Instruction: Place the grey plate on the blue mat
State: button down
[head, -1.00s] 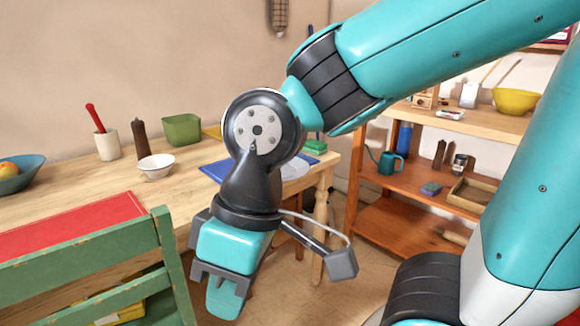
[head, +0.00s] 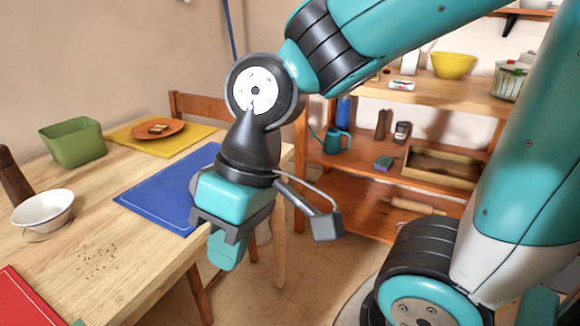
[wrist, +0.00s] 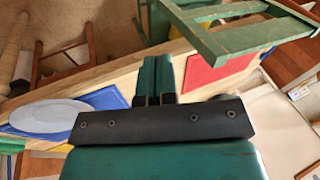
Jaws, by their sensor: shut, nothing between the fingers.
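The blue mat (head: 165,190) lies flat near the right end of the wooden table, partly hidden behind my gripper in the head view. The grey plate (wrist: 48,116) is pale and round and shows in the wrist view, with blue mat (wrist: 106,98) visible on both sides of it. It overlaps the mat there; I cannot tell whether all of it rests on it. In the head view my arm mostly hides the plate. My gripper (head: 224,252) is shut and empty, pointing down in front of the table edge, apart from the plate.
A white bowl (head: 43,211), green container (head: 72,143) and yellow mat (head: 190,142) with an orange plate (head: 150,131) are on the table. A red mat (head: 22,298) lies nearer. A wooden shelf (head: 400,193) stands right; a green chair (wrist: 245,38) shows in the wrist view.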

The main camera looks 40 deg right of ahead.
jog(key=w+d+f+m+t+y+p, duration=0.1)
jog(key=w+d+f+m+t+p, duration=0.2)
jog(key=w+d+m, duration=1.25)
jog(key=s+d+f+m+t+h+p, duration=0.1)
jog(key=s+d+m+t, duration=0.15)
jog(key=d+m, duration=0.65)
jog(key=s+d+f+m+t+h+p, duration=0.1)
jog(key=s+d+f+m+t, duration=0.15)
jog(key=d+m, duration=0.65)
jog(key=w+a+f+m+b, duration=0.1)
jog(key=w+a+f+m, duration=0.2)
jog(key=w+a+f, duration=0.3)
jog(key=shift+w+a+b, duration=0.35)
jog(key=shift+w+a, duration=0.1)
jog(key=shift+w, duration=1.9)
